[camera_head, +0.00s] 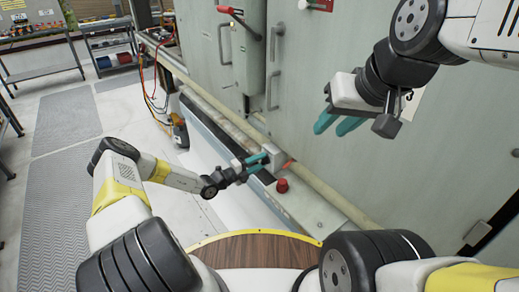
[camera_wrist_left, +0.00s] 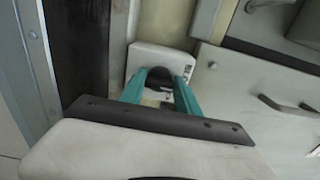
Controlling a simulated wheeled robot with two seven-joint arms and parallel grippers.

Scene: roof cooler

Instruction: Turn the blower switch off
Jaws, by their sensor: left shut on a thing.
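The blower switch is a small pale box (camera_head: 272,153) low on the cabinet side in the head view. In the left wrist view it is a white box (camera_wrist_left: 150,57) with a dark round knob (camera_wrist_left: 159,75) on its face. My left gripper (camera_head: 262,160) reaches it from the left. In the left wrist view its teal fingers (camera_wrist_left: 160,88) stand on either side of the knob and are shut on it. The knob's exact setting is hard to read. My right gripper (camera_head: 332,128) hangs in the upper right, away from the switch, its teal fingers apart and empty.
A red button (camera_head: 282,185) sits just below the switch box. A pale pipe (camera_head: 315,185) runs along the cabinet foot. Large grey cabinet doors (camera_head: 300,75) with handles stand behind. Cables (camera_head: 150,85) hang at the left. The floor (camera_head: 65,140) at left is clear.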

